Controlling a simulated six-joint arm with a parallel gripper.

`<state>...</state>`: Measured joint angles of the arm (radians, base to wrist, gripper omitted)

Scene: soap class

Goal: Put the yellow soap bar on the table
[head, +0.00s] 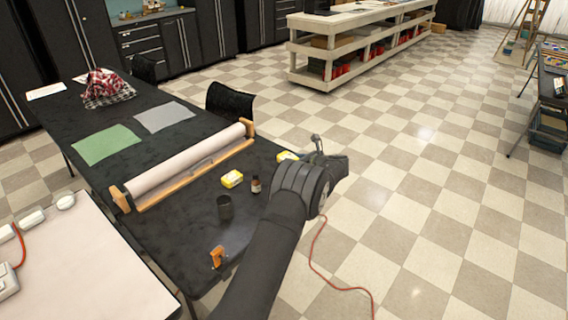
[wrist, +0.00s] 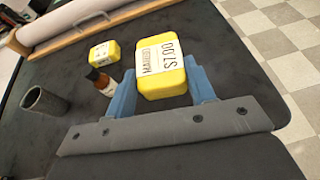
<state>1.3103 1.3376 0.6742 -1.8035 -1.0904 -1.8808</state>
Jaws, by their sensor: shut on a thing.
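In the wrist view, my gripper (wrist: 163,88) is shut on a yellow soap bar (wrist: 160,66) with a white printed label, one blue finger on each side. In the head view a yellow bar (head: 287,156), likely the held one, shows just left of my wrist, by the right edge of the black table (head: 178,240). My arm hides the fingers there. I cannot tell whether the held bar touches the tabletop. A second yellow soap bar (head: 232,179) lies on the table; it also shows in the wrist view (wrist: 103,52).
A brown bottle (head: 256,185) and a dark cup (head: 224,207) stand near the second bar. A paper roll on a wooden holder (head: 190,165) crosses the table. An orange tool (head: 217,256) lies near the front. Bare tabletop lies between these things.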

